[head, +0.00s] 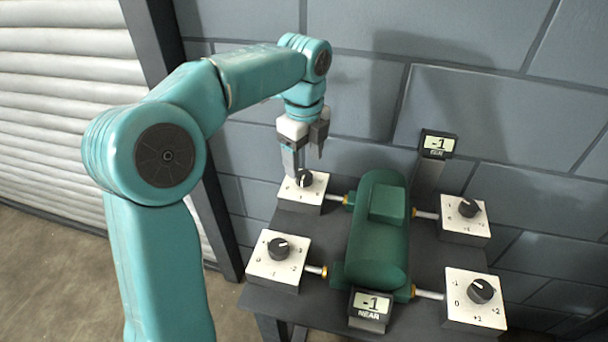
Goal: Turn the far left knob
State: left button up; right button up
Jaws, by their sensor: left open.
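The far left knob (304,178) is a black dial with a white mark on a white box (297,198) at the back left of the table. My left gripper (304,163) points down right at this knob, its two grey fingers apart. One finger comes down on the knob's left side; whether it touches the knob, I cannot tell. A green casing (378,235) stands in the middle, joined to the boxes by short rods. The far display (437,144) reads -1 and the near display (371,305) reads -1. My right gripper does not show.
Other black knobs sit on white boxes at near left (278,248), far right (468,208) and near right (480,291). The dark table (325,310) stands close to a grey block wall (480,80). A white shutter (60,110) is at the left.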

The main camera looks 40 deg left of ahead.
aim_at(304, 175)
pick_arm(q)
jog(key=shift+f+b, duration=0.3)
jog(key=shift+f, duration=1.8)
jog(key=c, duration=1.1)
